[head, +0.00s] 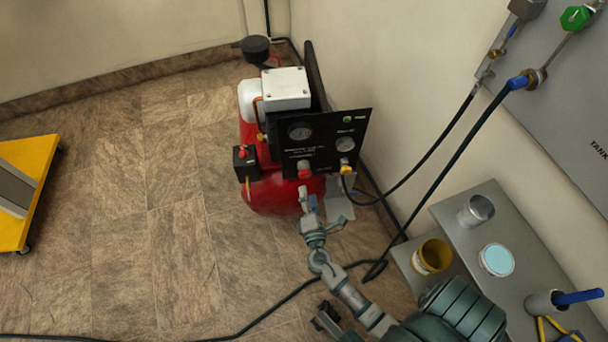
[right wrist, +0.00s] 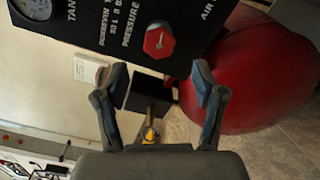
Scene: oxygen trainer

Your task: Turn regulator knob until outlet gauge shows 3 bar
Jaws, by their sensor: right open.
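The red regulator knob (head: 304,170) is on the lower part of the black panel (head: 325,155) on the red compressor. In the right wrist view the knob (right wrist: 158,41) has a pale mark on its face. My right gripper (head: 307,200) is just below the knob in the head view. In the right wrist view its fingers (right wrist: 151,85) are spread with nothing gripped, and the knob lies beyond the tips. Two dials, a left gauge (head: 300,131) and a right gauge (head: 345,143), are on the panel; their readings are too small to tell.
A yellow fitting (head: 345,169) with a black hose is right of the knob. A grey bench (head: 510,230) with cans stands at right. A black hose (head: 270,310) crosses the floor. A yellow cart (head: 32,155) is at far left; the floor between is clear.

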